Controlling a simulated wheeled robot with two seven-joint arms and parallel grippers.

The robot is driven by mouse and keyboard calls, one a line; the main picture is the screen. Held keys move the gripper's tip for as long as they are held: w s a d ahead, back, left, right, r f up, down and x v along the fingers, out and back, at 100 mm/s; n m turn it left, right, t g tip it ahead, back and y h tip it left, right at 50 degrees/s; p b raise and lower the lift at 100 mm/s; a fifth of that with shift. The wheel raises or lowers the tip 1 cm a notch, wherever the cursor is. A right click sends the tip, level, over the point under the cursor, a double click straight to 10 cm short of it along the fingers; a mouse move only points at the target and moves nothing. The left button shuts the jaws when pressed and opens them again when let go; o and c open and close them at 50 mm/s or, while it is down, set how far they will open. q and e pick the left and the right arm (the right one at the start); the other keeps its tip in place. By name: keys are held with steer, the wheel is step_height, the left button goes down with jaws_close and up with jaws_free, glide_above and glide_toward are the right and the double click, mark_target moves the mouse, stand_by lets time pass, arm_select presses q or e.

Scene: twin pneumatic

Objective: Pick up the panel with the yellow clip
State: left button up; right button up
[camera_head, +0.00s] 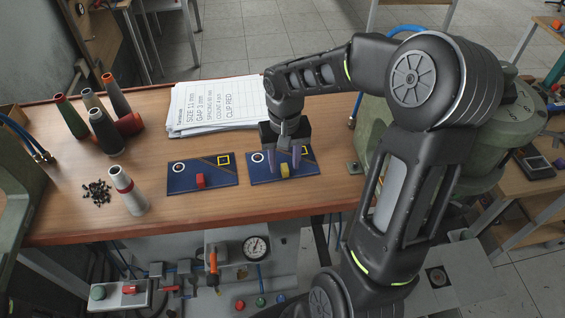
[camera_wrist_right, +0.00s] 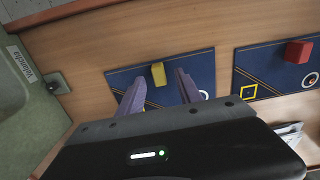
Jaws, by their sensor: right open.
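The blue panel with the yellow clip (camera_head: 310,171) lies flat on the wooden table, partly hidden by my right gripper (camera_head: 285,158). Its yellow clip (camera_head: 285,171) stands at its front edge. In the right wrist view the same panel (camera_wrist_right: 205,66) shows with the yellow clip (camera_wrist_right: 158,74) at its edge. My right gripper (camera_wrist_right: 160,90) is open, its two purple fingers over the panel with nothing between them; the clip appears just beyond the fingertips. I cannot tell if the fingers touch the panel. My left gripper is out of view.
A second blue panel (camera_head: 220,180) with a red clip (camera_head: 200,181) lies close on the left. Behind is a paper stack (camera_head: 215,105). Several cones (camera_head: 105,130), a white-and-red cone (camera_head: 128,190) and small black pieces (camera_head: 97,191) stand or lie at left. A green machine (camera_head: 375,125) stands at right.

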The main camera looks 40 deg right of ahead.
steer(key=shift+c, duration=0.3)
jaws_close()
stand_by(0.3)
